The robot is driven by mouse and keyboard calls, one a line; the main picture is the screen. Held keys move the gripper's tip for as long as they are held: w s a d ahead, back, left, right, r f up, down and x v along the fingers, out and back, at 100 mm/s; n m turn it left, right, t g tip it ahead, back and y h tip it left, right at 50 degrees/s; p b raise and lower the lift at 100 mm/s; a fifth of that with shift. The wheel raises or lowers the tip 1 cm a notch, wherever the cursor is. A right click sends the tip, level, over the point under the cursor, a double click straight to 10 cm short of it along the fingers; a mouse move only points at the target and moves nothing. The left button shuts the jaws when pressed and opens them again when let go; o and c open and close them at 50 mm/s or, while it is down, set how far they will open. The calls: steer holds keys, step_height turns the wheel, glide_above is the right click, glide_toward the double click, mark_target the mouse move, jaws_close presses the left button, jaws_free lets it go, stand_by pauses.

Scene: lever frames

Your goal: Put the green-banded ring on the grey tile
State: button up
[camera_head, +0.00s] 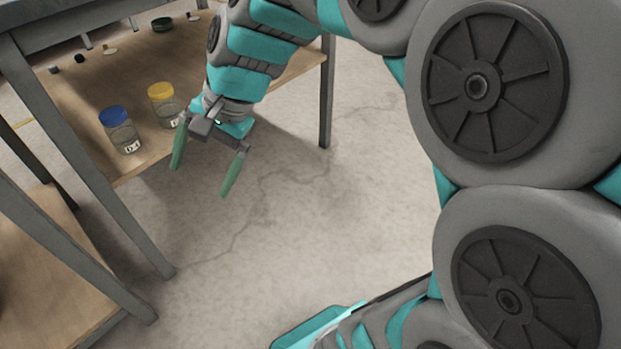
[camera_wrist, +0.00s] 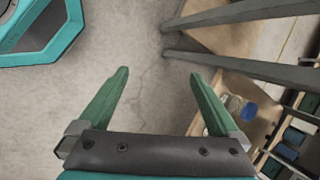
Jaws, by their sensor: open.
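I cannot make out a green-banded ring or a grey tile in either view. My gripper (camera_head: 199,181) is open and empty, its green fingers spread and pointing down over bare floor, to the right of the wooden shelf's edge. In the wrist view my gripper (camera_wrist: 158,74) also shows open, with only concrete floor between the fingers.
A blue-lidded jar (camera_head: 119,130) and a yellow-lidded jar (camera_head: 163,104) stand near the edge of the wooden shelf (camera_head: 85,90), close to my gripper. Grey metal legs (camera_head: 325,95) frame it. Another wooden surface (camera_head: 50,285) is at lower left. The floor (camera_head: 330,220) is clear.

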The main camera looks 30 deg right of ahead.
steer(key=s+d+f+n+g+h, duration=0.1)
steer(key=s+d+f+n, duration=0.3)
steer(key=s, duration=0.5)
steer(key=s+d+f+n+g+h, duration=0.2)
steer(key=s+d+f+n+h, duration=0.2)
steer(key=s, duration=0.6)
step_height(320, 180, down, 3)
steer(key=shift+d+r+n+g, duration=0.15)
steer(key=shift+d+n+g, duration=0.15)
steer(key=shift+n, duration=0.5)
step_height(320, 180, up, 7)
steer(key=p, duration=0.6)
steer(key=shift+f+p, duration=0.2)
steer(key=shift+p, duration=0.1)
steer(key=shift+a, duration=0.1)
